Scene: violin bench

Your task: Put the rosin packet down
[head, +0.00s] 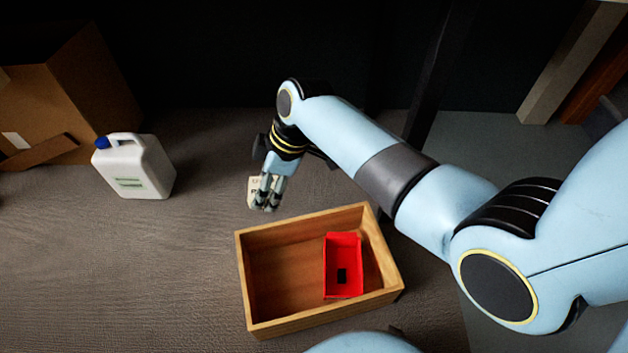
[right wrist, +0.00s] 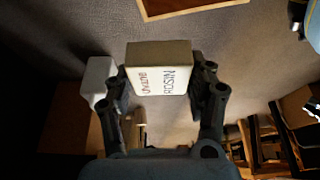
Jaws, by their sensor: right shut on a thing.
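The rosin packet (head: 252,191) is a small pale box with dark lettering. In the right wrist view the packet (right wrist: 160,68) sits between the two fingers, its "ROSIN" print facing the camera. My right gripper (head: 266,207) is shut on it, just behind the wooden box's back left corner in the head view. The fingers hide part of the packet there. I cannot tell whether the packet touches the bench. My left gripper is not in view.
An open wooden box (head: 300,222) holds a red container (head: 343,285) at its right side. A white jug (head: 135,168) with a blue cap stands at left. A cardboard box (head: 75,95) is behind it. The bench between the jug and wooden box is clear.

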